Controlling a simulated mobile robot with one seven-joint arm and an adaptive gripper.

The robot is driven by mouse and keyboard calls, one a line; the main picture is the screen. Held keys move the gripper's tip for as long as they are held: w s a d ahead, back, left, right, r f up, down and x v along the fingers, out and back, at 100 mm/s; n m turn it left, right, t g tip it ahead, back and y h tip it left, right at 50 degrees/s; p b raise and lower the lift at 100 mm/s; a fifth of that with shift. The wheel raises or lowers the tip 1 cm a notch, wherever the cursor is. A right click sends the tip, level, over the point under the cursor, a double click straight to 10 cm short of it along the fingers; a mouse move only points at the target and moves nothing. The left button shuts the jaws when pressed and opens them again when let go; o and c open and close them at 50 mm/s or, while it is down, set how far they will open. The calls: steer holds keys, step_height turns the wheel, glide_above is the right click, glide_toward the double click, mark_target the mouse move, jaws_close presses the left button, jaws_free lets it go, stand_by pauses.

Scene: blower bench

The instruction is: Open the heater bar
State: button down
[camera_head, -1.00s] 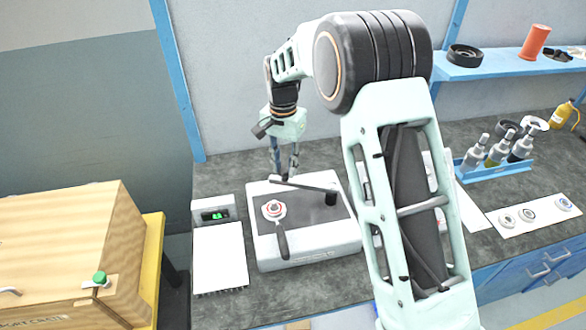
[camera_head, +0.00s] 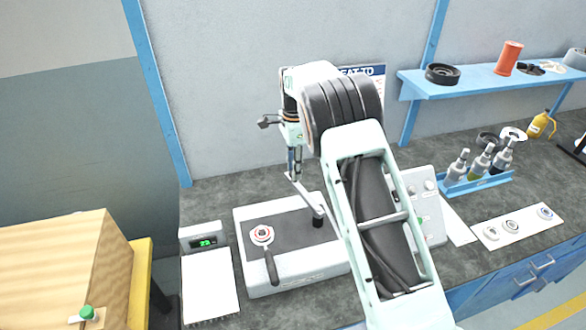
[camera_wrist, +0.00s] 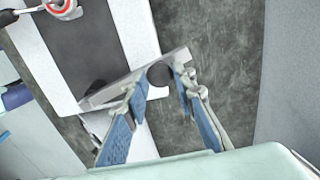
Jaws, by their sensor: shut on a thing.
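The heater bar (camera_head: 303,196) is a thin grey bar that runs from a dark post (camera_head: 318,217) on the white bench machine (camera_head: 297,280) toward the machine's back edge. In the wrist view the bar (camera_wrist: 108,94) slants across the picture, with a dark round part (camera_wrist: 160,75) near its far end. My gripper (camera_head: 292,177) is at the bar's free end. In the wrist view my gripper (camera_wrist: 161,82) has its fingers around this end, shut on the bar. The head view shows the grip only small.
A round red-and-white part (camera_head: 262,235) with a dark handle sits on the machine's dark top. A digital display box (camera_head: 205,242) and a white pad (camera_head: 208,285) lie to the left. A blue bottle rack (camera_head: 476,184) stands right. The wall is close behind.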

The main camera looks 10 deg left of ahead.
steer(key=shift+w+d+m, duration=0.5)
steer(key=shift+d+m, duration=0.2)
steer(key=c, duration=1.6)
jaws_free()
step_height(320, 180, up, 12)
